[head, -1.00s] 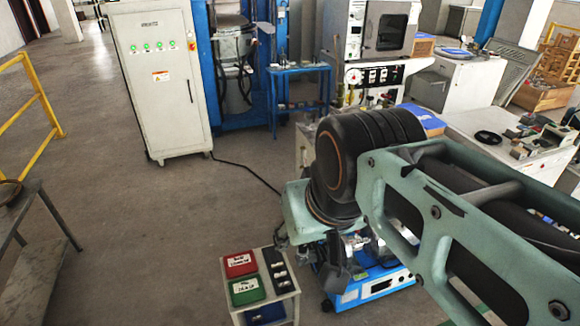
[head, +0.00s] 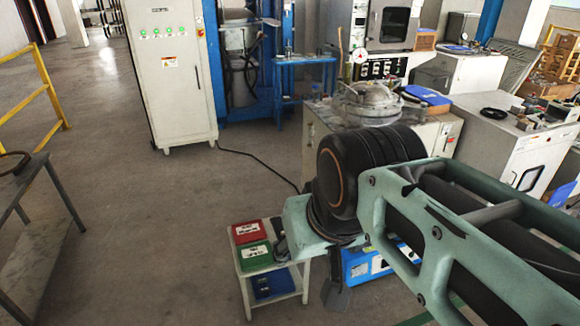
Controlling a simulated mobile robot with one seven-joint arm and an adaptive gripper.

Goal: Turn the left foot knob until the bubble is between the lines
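A blue and white instrument (head: 362,262) shows partly behind my arm, low in the middle of the head view. My arm covers most of it. I cannot make out a foot knob, a bubble or its lines. My gripper (head: 335,292) hangs below the arm's wrist, in front of or beside the instrument's left side. Only a grey finger part of it shows, so its opening and contact cannot be told.
A small white cart (head: 300,292) with a red tray (head: 250,232) and a green tray (head: 256,255) stands left of my gripper. A metal table (head: 40,215) is at the far left. A cabinet with a domed vessel (head: 368,100) stands behind my arm. The floor at left centre is clear.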

